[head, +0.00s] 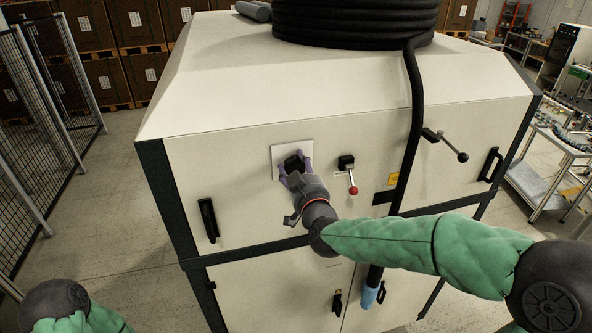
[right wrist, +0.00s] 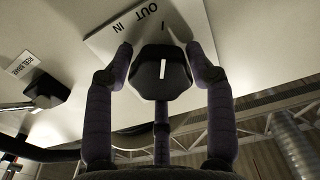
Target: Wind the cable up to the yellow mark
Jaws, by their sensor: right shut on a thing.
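The black cable (head: 413,110) runs from a coil (head: 352,20) on top of the white cabinet (head: 230,155), down its front to a light-blue end (head: 368,297). My right gripper (head: 295,172) is shut on a black knob (right wrist: 162,75) with a white line, on a white plate (right wrist: 104,42) marked IN and OUT. Its purple fingers lie on both sides of the knob. My left gripper is out of view; part of my left arm shows at the lower left.
Right of the knob is a lever with a red ball (head: 353,190). A crank handle (head: 447,146) sticks out right of the cable. Black handles (head: 208,220) are on the cabinet front. A mesh fence (head: 45,120) stands at left, a workbench (head: 560,150) at right.

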